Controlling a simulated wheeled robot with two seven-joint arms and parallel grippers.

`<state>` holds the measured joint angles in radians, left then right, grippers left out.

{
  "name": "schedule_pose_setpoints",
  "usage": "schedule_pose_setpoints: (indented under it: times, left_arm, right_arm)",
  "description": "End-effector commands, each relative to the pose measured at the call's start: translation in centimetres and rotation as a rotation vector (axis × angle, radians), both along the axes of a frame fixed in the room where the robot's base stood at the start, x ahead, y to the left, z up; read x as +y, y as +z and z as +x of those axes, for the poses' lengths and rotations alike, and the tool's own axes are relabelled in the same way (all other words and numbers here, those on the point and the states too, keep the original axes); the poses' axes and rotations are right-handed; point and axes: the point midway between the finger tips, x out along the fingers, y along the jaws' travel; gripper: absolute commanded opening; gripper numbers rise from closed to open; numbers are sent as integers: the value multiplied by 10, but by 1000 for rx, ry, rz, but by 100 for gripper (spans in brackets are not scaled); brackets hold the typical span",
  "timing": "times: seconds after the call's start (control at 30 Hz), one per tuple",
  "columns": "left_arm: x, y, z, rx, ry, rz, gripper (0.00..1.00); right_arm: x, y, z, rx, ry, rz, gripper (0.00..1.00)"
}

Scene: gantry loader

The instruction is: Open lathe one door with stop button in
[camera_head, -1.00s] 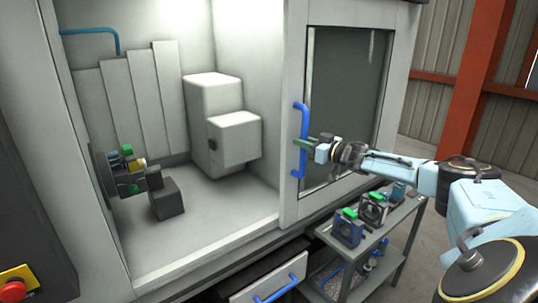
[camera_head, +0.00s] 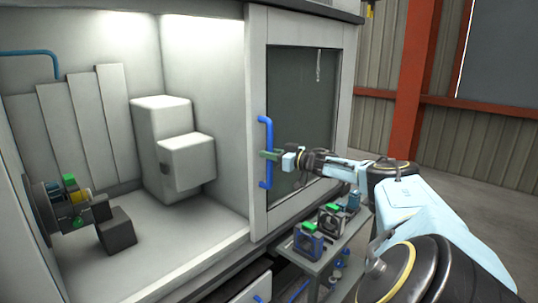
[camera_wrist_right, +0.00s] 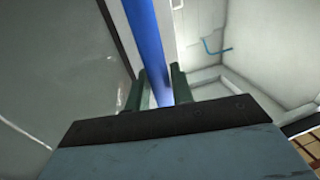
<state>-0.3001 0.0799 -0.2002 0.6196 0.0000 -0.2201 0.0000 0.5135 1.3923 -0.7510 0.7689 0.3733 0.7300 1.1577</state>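The lathe door (camera_head: 257,150) is a light grey framed panel with a dark window. It stands slid to the right in the head view, leaving a wide opening to its left. Its upright blue handle (camera_head: 266,175) is at its left side. My right gripper (camera_head: 268,155) is at mid-height of the handle. In the right wrist view the blue handle (camera_wrist_right: 147,45) runs between its two green fingers (camera_wrist_right: 157,88), which are close together around it. My left gripper is out of view. The stop button is not in view now.
Inside the open lathe are a chuck (camera_head: 45,210) with coloured parts and a white block-shaped unit (camera_head: 165,150). Below the door, a grey table (camera_head: 318,262) carries several small fixtures under my right arm. An orange post (camera_head: 410,80) stands behind. Floor is clear at right.

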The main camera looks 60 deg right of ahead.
Motion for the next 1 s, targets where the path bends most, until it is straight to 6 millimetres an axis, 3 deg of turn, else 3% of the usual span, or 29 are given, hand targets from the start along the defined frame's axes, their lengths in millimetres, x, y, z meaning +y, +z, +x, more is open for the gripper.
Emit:
schedule_pose_setpoints:
  times: [0.1, 0.47, 1.0]
  left_arm:
    - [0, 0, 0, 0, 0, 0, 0]
    - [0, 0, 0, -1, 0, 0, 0]
    - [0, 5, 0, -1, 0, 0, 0]
  right_arm:
    - [0, 0, 0, 0, 0, 0, 39]
    - [0, -1, -1, 1, 1, 0, 39]
    - [1, -1, -38, 8, 6, -1, 39]
